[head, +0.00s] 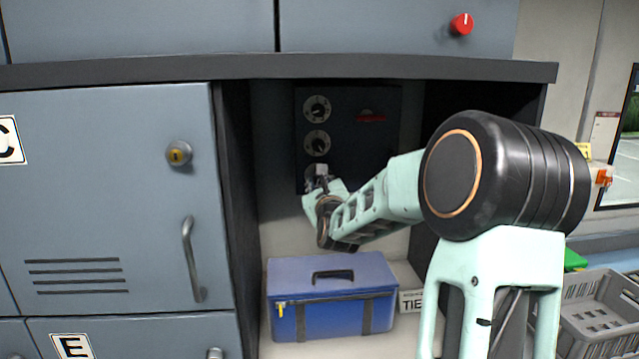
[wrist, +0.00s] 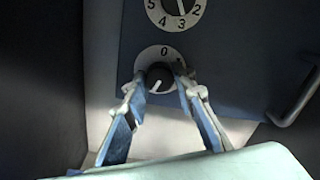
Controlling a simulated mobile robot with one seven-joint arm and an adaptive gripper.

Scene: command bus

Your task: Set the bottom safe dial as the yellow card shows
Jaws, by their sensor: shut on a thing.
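The dark safe (head: 375,150) stands in the open bay, with a top dial (head: 317,109) and a middle dial (head: 317,142) on its left side. The bottom dial is mostly hidden by my gripper (head: 318,178) in the head view. In the wrist view the bottom dial (wrist: 148,56) is a white disc with a black knob, and a 0 shows at its top. A white mark on the knob points down and slightly left. My gripper (wrist: 161,79) is shut on the knob, one finger on each side. I cannot make out a readable yellow card.
A blue toolbox (head: 330,285) sits below the safe. A cabinet door (head: 110,180) with a handle is on the left. A grey crate (head: 600,315) stands at the lower right. A small yellow label (head: 583,150) is on the right wall. The safe's handle (wrist: 295,105) is right of the dials.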

